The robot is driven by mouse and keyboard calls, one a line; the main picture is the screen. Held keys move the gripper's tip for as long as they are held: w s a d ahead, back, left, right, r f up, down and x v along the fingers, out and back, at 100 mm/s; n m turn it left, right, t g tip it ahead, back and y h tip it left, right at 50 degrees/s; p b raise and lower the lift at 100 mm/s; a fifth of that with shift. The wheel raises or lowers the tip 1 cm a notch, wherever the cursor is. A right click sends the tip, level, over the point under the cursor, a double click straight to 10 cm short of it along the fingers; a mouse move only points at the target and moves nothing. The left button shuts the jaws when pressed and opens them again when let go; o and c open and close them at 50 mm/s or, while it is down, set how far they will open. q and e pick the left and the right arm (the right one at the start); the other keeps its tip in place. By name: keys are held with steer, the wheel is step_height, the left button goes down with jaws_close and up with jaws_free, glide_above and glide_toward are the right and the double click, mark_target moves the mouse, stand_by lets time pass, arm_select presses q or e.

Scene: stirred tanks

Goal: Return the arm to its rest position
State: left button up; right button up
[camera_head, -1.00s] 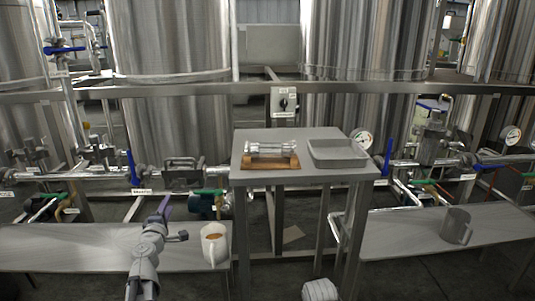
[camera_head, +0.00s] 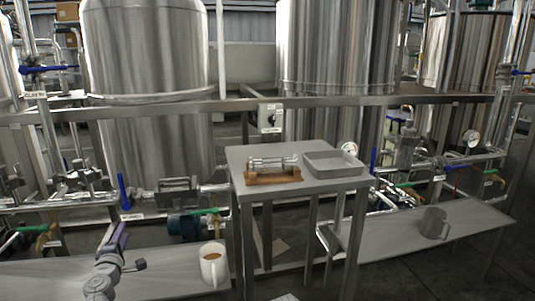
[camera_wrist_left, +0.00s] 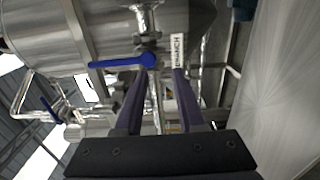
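My left gripper (camera_head: 122,238) is at the lower left of the head view, on an arm that comes up from the bottom edge. It is beside and left of a white mug (camera_head: 213,268) with brown contents, apart from it. In the left wrist view its two dark purple fingers (camera_wrist_left: 160,92) stand apart with nothing between them. Pipes and a blue valve lever (camera_wrist_left: 122,61) show beyond the fingers. My right gripper is in neither view.
A small high table (camera_head: 243,160) carries a glass cylinder on a wooden stand (camera_head: 272,176) and a grey tray (camera_head: 352,172). A grey mug (camera_head: 433,223) stands on the right bench (camera_head: 385,238). Steel tanks (camera_head: 150,50), valves and pipes fill the back.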

arm_select(q)
steer(key=w+d+f+m+g+h+p, duration=0.1)
steer(key=d+f+m+g+h, duration=0.15)
steer(key=d+m+h, duration=1.1)
steer(key=s+d+f+m+g+y+p, duration=0.1)
steer(key=s+d+f+g, duration=0.2)
steer(key=d, duration=0.7)
steer(key=s+d+f+m+g+y+p, duration=0.1)
steer(key=s+d+f+m+g+y, duration=0.2)
steer(key=d, duration=0.7)
steer(key=s+d+f+m+g, duration=0.3)
steer(key=s+d+f+g, duration=0.25)
steer(key=s, duration=0.25)
steer(key=s+a+f+m+g+y+p, duration=0.1)
steer(key=s+f+m+g+y+p, duration=0.2)
steer(key=s+y, duration=0.7)
step_height(320, 180, up, 38)
steer(key=s+h+p, duration=0.2)
steer(key=h+p, duration=0.1)
steer(key=p, duration=3.3)
steer(key=shift+s+a+f+m+g+p, duration=0.2)
steer(key=shift+m+g+p, duration=0.1)
steer(key=shift+m+g, duration=0.15)
steer(key=shift+o, duration=0.3)
